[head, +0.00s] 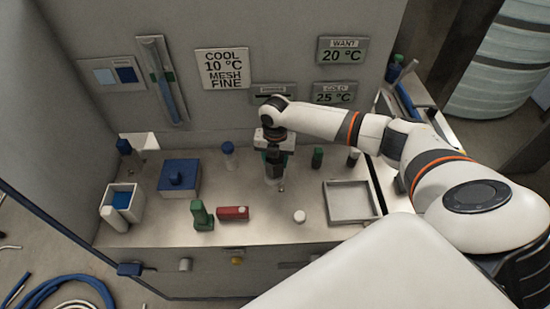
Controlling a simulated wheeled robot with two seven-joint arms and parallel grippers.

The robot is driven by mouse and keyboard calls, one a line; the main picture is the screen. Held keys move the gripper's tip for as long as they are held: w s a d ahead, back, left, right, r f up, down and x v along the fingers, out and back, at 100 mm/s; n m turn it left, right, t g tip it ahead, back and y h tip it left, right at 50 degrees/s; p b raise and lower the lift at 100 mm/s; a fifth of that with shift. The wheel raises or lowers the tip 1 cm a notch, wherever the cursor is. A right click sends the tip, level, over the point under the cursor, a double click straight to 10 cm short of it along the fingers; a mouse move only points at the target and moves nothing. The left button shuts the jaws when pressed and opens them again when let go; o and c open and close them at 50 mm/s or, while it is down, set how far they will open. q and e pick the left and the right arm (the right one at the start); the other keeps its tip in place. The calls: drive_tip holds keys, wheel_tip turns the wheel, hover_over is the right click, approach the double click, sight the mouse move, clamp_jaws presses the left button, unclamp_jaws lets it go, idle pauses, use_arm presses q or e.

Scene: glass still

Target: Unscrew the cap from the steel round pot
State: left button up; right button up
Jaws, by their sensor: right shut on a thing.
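The steel round pot (274,175) stands upright towards the back middle of the bench, directly under my right gripper (273,158). The gripper points straight down and is shut around the top of the pot, where the cap sits. The cap is mostly hidden by the fingers and wrist, with only a dark teal bit showing between them. I cannot tell whether the cap is still seated on the pot. My left gripper is not in view.
Nearby are a blue-capped bottle (229,155), green bottle (198,215), red block (233,213), white round piece (299,216) and empty grey tray (351,216). A blue box (179,178) and white bin (134,207) stand left. Two small capped bottles stand right of the pot.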

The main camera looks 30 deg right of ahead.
drive_tip(key=shift+n, duration=1.2)
drive_tip(key=o, duration=1.2)
drive_tip(key=shift+o, duration=0.2)
drive_tip(key=shift+r, duration=0.15)
drive_tip(key=shift+r+b, duration=0.35)
drive_tip(key=shift+b, duration=0.05)
wheel_tip(320, 180, up, 11)
drive_tip(key=b, duration=0.3)
drive_tip(key=shift+b, duration=0.3)
